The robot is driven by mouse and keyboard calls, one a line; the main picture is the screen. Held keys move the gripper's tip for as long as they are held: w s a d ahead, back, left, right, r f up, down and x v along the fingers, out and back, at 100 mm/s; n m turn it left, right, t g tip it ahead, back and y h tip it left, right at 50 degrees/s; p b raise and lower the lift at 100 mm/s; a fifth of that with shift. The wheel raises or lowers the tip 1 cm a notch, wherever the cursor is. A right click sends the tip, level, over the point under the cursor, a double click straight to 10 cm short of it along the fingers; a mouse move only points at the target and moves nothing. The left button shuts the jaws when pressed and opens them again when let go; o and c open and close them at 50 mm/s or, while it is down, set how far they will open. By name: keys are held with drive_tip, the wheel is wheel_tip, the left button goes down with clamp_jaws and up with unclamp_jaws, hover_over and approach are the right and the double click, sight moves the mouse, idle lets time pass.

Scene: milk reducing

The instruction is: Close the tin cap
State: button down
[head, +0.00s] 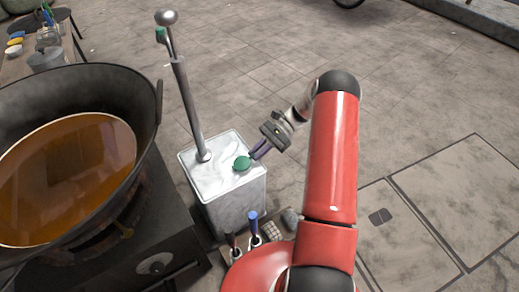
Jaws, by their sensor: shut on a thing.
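A pale metal tin (228,206) with a marbled white top stands in the middle of the head view. A round green cap (242,163) is at the right part of its top. My gripper (254,154) reaches in from the upper right and is shut on the green cap, with its dark fingers at the cap's right edge. The cap is at or just above the tin's top; I cannot tell whether it is fully seated. The opening beneath it is hidden.
A tall metal rod (187,105) with a ball end rises from the tin's left part. A wide black pan (143,95) of orange-brown liquid sits on a dark stove (160,225) to the left. Small tools, one blue-handled (253,223), stand in front. Floor is open at right.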

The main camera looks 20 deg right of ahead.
drive_tip(key=shift+s+d+f, duration=0.1)
drive_tip(key=shift+f, duration=0.4)
drive_tip(key=c, duration=1.5)
unclamp_jaws()
drive_tip(key=shift+r, duration=0.1)
drive_tip(key=v, duration=0.7)
drive_tip(key=shift+d+r, duration=0.15)
drive_tip(key=shift+d, duration=0.2)
